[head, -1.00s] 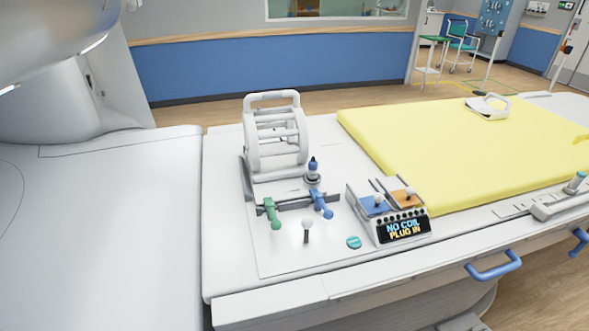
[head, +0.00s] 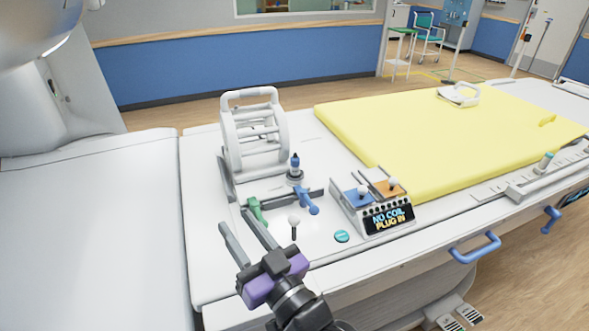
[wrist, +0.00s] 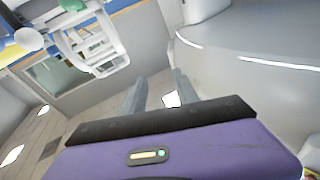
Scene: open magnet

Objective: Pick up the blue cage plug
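A small blue-topped plug (head: 295,161) stands upright on a grey round base beside the white cage (head: 252,138) and looks like the blue cage plug. A blue handle (head: 309,203) lies just in front of it, and a green handle (head: 257,212) is to its left. My gripper (head: 235,218) is open and empty, with a purple body, at the front left of these parts and apart from the plug. In the wrist view my open fingers (wrist: 159,76) have nothing between them. The cage (wrist: 90,42) shows there at upper left; I cannot make out the plug there.
A white-knobbed peg (head: 294,221) stands close to the right of my gripper. A box with blue and orange tops has a display (head: 390,219) reading "NO COIL PLUG IN". A teal disc (head: 342,236) lies before it. A yellow mattress (head: 430,130) covers the table's right.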

